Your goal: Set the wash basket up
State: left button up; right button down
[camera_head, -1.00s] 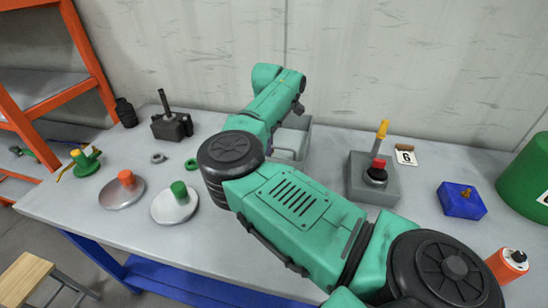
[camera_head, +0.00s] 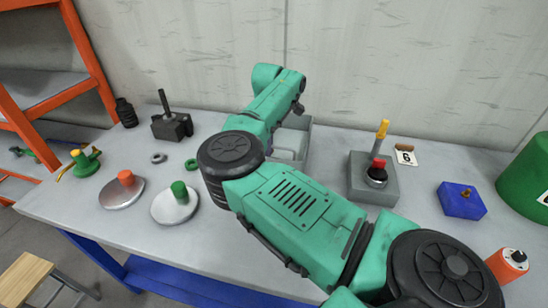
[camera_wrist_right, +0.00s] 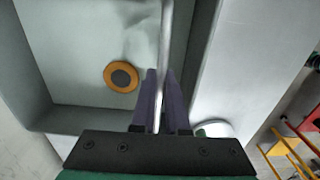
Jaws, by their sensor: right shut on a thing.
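The wash basket looks to be the open grey box (camera_head: 304,128) at the back of the bench, partly hidden behind my right arm. In the right wrist view its pale inner floor (camera_wrist_right: 85,40) and its walls show. My right gripper (camera_wrist_right: 160,100) has two purple fingers shut on the thin upright wall of the basket, one finger on each side. An orange ring with a dark centre (camera_wrist_right: 121,77) lies inside the basket, left of the fingers. My left gripper is in neither view.
A grey block with a red-and-black button (camera_head: 374,190) stands right of my arm. Blue block (camera_head: 461,200) and green drum (camera_head: 530,175) are farther right. Two round plates with orange (camera_head: 122,193) and green (camera_head: 175,205) knobs lie left. A dark jack (camera_head: 171,126) stands at the back left.

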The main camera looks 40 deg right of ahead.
jog(key=shift+r, duration=0.2)
jog(key=shift+w+d+r, duration=0.1)
jog(key=shift+w+r, duration=0.05)
jog(key=shift+r, duration=0.15)
jog(key=shift+r+p, duration=0.95)
jog(key=shift+r, duration=0.65)
jog(key=shift+r+p, duration=0.3)
jog(key=shift+r, duration=0.25)
jog(key=shift+r, duration=0.25)
jog(key=shift+r+p, duration=0.45)
jog(key=shift+r, duration=0.05)
jog(key=shift+r, duration=0.25)
jog(key=shift+r+p, duration=0.75)
jog(key=shift+r, duration=0.35)
